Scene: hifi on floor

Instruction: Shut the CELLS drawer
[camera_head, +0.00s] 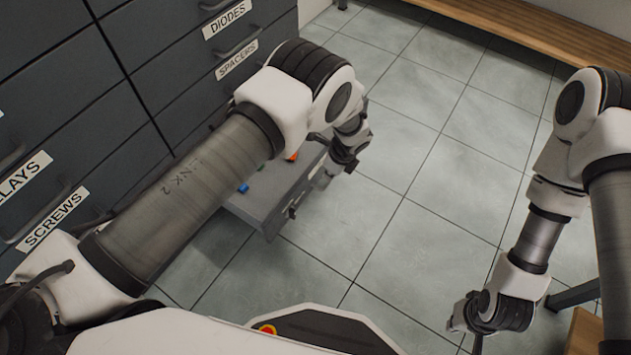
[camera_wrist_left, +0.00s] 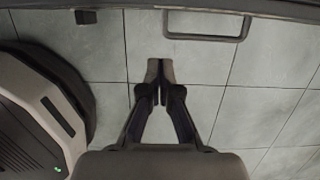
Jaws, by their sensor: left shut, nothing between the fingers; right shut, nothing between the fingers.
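A grey drawer (camera_head: 257,208) stands open low in the dark cabinet, with small coloured items inside. My left arm hides part of it, and its label cannot be read. Its handle (camera_wrist_left: 205,38) shows at the top of the left wrist view, on the dark front edge. My left gripper (camera_head: 322,185) is shut and empty, in front of the drawer's front at its far end. In the left wrist view the closed fingertips (camera_wrist_left: 154,88) are over the floor, apart from the handle. My right gripper (camera_head: 476,342) is shut and empty, low at the right, far from the drawer.
The dark cabinet (camera_head: 110,125) fills the left, with closed drawers labelled DIODES, SPACERS and SCREWS. The tiled floor (camera_head: 400,230) in front of the open drawer is clear. A wooden bench (camera_head: 530,30) stands at the back. Another wooden surface (camera_head: 585,330) is at the lower right.

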